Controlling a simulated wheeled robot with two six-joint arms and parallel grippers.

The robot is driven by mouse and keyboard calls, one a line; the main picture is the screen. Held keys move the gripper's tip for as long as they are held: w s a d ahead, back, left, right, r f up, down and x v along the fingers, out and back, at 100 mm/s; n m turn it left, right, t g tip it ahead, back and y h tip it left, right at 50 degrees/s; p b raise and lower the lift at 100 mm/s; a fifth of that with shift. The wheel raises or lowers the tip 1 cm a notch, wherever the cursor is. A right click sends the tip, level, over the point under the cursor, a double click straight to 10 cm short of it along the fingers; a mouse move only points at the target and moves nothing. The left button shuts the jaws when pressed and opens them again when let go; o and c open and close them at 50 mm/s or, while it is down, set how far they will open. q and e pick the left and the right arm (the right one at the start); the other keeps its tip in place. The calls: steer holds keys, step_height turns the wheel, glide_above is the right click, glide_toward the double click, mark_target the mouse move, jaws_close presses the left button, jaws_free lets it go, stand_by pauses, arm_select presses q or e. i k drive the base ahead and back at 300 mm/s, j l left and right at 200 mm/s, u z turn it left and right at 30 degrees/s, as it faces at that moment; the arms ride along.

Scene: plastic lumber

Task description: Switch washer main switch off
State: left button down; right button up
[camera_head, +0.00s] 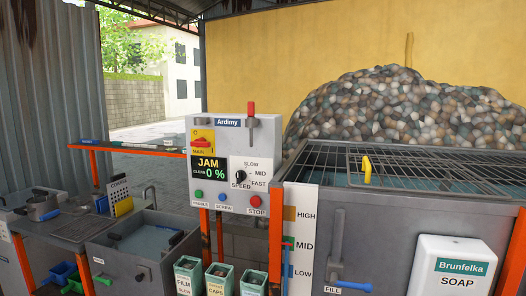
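The washer's grey control panel (222,192) stands upright in the middle of the head view, labelled Ardimy. Its main switch (202,142) is a red rotary handle on a yellow plate marked MAIN, at the panel's upper left. The handle looks slightly tilted; its exact setting is too small to read. Below it a black display (208,168) reads JAM and CLEAN 0 %. Neither my left nor my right gripper is in view.
A red-tipped lever (251,109), a speed knob (240,176) and a red stop button (255,201) share the panel. A grated washer tank (400,235) with a soap box (453,268) stands right. Labelled bins (219,281) stand below; a sink (145,250) is left.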

mark_target(202, 142)
steer(key=i+j+z, duration=0.75)
steer(key=j, duration=0.3)
steer(key=i+j+z, duration=0.25)
steer(key=j, duration=0.15)
